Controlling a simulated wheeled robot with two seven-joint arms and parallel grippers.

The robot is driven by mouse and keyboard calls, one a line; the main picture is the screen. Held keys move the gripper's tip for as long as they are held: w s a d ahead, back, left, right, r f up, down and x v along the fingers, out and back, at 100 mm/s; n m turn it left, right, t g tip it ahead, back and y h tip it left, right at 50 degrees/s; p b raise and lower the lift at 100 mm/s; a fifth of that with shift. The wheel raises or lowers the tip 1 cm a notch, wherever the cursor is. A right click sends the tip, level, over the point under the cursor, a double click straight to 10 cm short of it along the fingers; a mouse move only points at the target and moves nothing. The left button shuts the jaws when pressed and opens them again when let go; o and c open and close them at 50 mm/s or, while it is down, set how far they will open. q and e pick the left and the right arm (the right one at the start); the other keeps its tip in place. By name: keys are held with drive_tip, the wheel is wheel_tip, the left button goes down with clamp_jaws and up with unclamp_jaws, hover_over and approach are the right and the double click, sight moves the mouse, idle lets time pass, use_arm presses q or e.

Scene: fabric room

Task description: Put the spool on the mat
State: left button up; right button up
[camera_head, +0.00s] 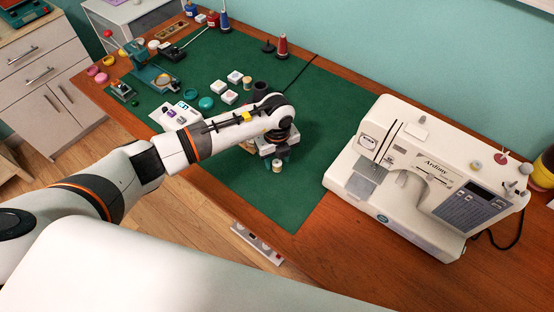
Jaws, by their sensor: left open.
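The green mat (286,210) covers much of the wooden table. My left arm reaches in from the left, and my left gripper (272,150) points down over the right part of the mat, open. A small pale spool (277,165) with a darker middle shows just below the gripper's fingers. I cannot tell whether it touches the fingers or stands on the mat. My wrist hides part of the mat around the gripper. My right gripper is not in view.
A white sewing machine (425,175) stands to the right. Large red (282,46) and blue (223,20) thread spools stand at the back. The mat's front right part is clear.

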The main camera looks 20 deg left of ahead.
use_arm(q)
wheel_tip(320, 180, up, 11)
drive_tip(key=b, duration=0.1)
drive_tip(key=shift+f, duration=0.1)
